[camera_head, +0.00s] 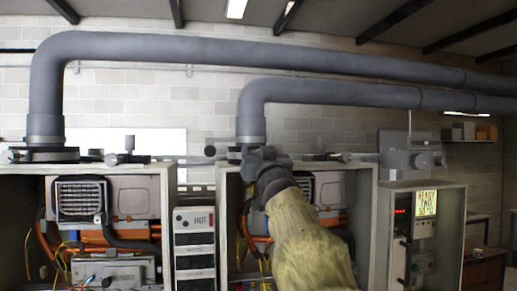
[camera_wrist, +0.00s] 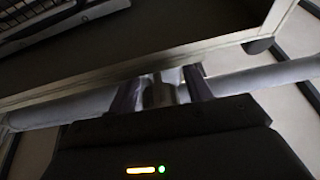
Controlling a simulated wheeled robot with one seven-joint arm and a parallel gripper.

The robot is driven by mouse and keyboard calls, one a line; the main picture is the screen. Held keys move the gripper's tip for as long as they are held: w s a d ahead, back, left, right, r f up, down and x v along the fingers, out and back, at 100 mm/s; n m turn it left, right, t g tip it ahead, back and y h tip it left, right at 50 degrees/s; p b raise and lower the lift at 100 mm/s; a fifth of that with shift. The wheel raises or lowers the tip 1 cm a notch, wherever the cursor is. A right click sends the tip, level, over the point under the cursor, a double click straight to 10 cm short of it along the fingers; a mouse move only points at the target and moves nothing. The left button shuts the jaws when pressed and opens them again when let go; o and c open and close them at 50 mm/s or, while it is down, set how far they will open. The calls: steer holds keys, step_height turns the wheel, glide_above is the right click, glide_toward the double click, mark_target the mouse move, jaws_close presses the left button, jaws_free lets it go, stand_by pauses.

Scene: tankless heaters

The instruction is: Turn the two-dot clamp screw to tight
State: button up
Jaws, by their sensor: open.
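Two grey flue pipes rise from the heaters, with a dark clamp at the foot of the left pipe (camera_head: 45,154) and of the middle pipe (camera_head: 250,125). No dot marks are legible on either clamp, so I cannot tell which screw has two dots. My gripper (camera_head: 258,160) is at the foot of the middle pipe and hides most of the clamp there. In the wrist view my gripper (camera_wrist: 162,90) has its two dark fingers apart. A small grey piece (camera_wrist: 158,92) shows between them; I cannot tell whether it is the screw or whether they touch it.
The left heater (camera_head: 108,198) and middle heater (camera_head: 330,190) have open fronts. A panel marked HOT (camera_head: 195,222) stands between them. A control cabinet (camera_head: 425,235) with a READY sign (camera_head: 427,202) is at right. A heater edge (camera_wrist: 150,70) passes close to my fingers.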

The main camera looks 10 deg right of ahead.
steer(key=c, duration=1)
steer(key=shift+f, duration=0.1)
steer(key=shift+m+b, duration=0.3)
steer(key=shift+b, duration=0.15)
steer(key=shift+m+h+b, duration=0.3)
steer(key=shift+m+h, duration=0.1)
steer(key=shift+m, duration=0.4)
steer(key=o, duration=1)
